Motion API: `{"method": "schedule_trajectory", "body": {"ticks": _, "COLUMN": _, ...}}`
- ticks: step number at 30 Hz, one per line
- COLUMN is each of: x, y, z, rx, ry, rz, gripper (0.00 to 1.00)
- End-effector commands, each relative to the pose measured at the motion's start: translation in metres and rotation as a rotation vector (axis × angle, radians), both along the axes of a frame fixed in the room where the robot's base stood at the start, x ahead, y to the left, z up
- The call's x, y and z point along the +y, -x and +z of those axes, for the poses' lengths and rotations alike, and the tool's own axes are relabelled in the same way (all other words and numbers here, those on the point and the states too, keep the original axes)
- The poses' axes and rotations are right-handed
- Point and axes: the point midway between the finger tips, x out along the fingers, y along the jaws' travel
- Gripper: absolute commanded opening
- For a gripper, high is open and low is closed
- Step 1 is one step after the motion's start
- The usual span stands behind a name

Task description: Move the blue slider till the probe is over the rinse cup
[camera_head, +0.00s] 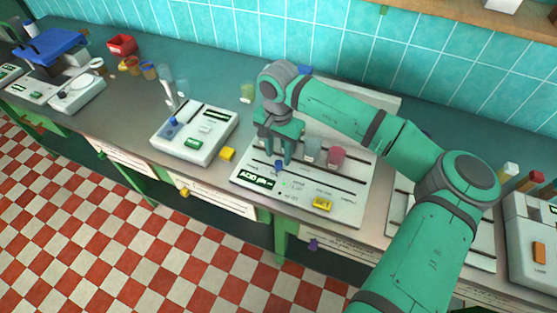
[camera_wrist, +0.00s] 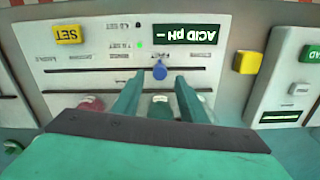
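The blue slider (camera_head: 279,166) is a small knob on the white pH panel (camera_head: 345,215), beside the dark "ACID pH" display (camera_head: 258,181). In the wrist view the blue slider (camera_wrist: 159,70) sits on a dark slot. My gripper (camera_head: 283,158) is over the panel, pointing down. In the wrist view my gripper (camera_wrist: 159,82) is open, its fingertips on either side of the slider with gaps showing. A clear cup (camera_head: 312,150) and a pink cup (camera_head: 336,156) stand right of my gripper. I cannot tell which is the rinse cup. The probe is not clearly visible.
A yellow SET button (camera_head: 322,204) is on the panel's front. A yellow block (camera_head: 228,154) lies between this panel and another white device (camera_head: 190,143) on the left. A greenish cup (camera_head: 247,91) stands behind. The tiled wall is at the back.

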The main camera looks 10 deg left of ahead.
Motion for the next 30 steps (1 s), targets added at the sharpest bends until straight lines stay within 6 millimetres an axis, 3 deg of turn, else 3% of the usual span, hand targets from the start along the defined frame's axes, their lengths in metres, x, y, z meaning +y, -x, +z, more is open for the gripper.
{"method": "schedule_trajectory", "body": {"ticks": 3, "x": 0.0, "y": 0.001, "z": -0.019, "rx": 0.003, "ry": 0.0, "rz": 0.0, "gripper": 0.39}}
{"method": "schedule_trajectory", "body": {"ticks": 9, "x": 0.0, "y": 0.001, "z": -0.037, "rx": 0.002, "ry": -0.001, "rz": 0.001, "gripper": 0.39}}
{"method": "schedule_trajectory", "body": {"ticks": 20, "x": -0.003, "y": 0.0, "z": -0.042, "rx": 0.0, "ry": 0.0, "rz": -0.003, "gripper": 0.39}}
{"method": "schedule_trajectory", "body": {"ticks": 25, "x": 0.0, "y": 0.0, "z": -0.042, "rx": 0.001, "ry": 0.0, "rz": 0.0, "gripper": 0.01}}
{"method": "schedule_trajectory", "body": {"ticks": 30, "x": 0.001, "y": 0.001, "z": -0.041, "rx": 0.001, "ry": 0.0, "rz": 0.004, "gripper": 0.0}}
